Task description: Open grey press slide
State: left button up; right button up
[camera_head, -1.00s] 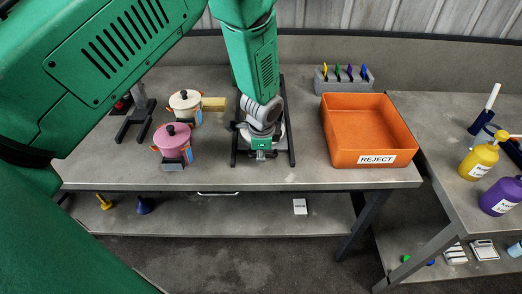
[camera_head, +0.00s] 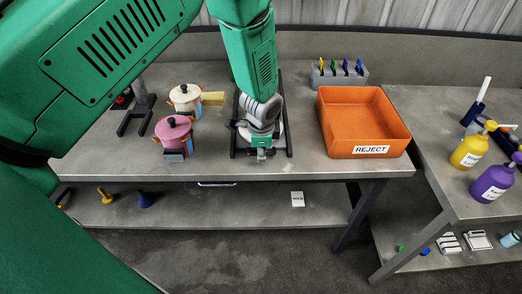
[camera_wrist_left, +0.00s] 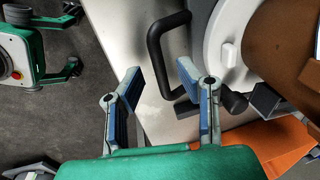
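The press (camera_head: 287,115), with dark side rails, stands on the bench under my left arm and is largely hidden by it. In the left wrist view a black looped handle (camera_wrist_left: 155,52) shows beside a grey body and a white round part (camera_wrist_left: 222,45) with a small knob. I cannot tell which part is the slide. My left gripper (camera_head: 262,155) is over the press's front end. In the wrist view its two blue-lined fingers (camera_wrist_left: 162,88) are spread and empty, with the handle beyond and between their tips, apparently apart from them. My right gripper is not in view.
An orange REJECT bin (camera_head: 357,148) stands right of the press. A pink pot (camera_head: 174,131) and a cream pot (camera_head: 185,95) stand to its left. A grey holder (camera_head: 340,78) with coloured pieces is behind the bin. Bare benchtop lies left of the press, near the front edge (camera_head: 220,177).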

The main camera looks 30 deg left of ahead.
pick_arm(q)
jog(key=shift+r, duration=0.1)
notch_tip(320, 180, up, 12)
jog(key=s+d, duration=0.1)
jog(key=s, duration=0.1)
jog(key=shift+d+f, duration=0.2)
jog(key=shift+f, duration=0.05)
jog(key=shift+a, duration=0.1)
jog(key=s+f+n+g+h+b, duration=0.1)
jog(key=s+f+n+b, duration=0.4)
jog(key=s+f, duration=1.2)
jog(key=s+f+n+b, duration=0.2)
jog(key=s+f+n, duration=0.4)
jog(key=s, duration=0.7)
notch_tip(320, 180, down, 2)
jog(key=shift+a+f, duration=0.2)
jog(key=shift+a, duration=0.1)
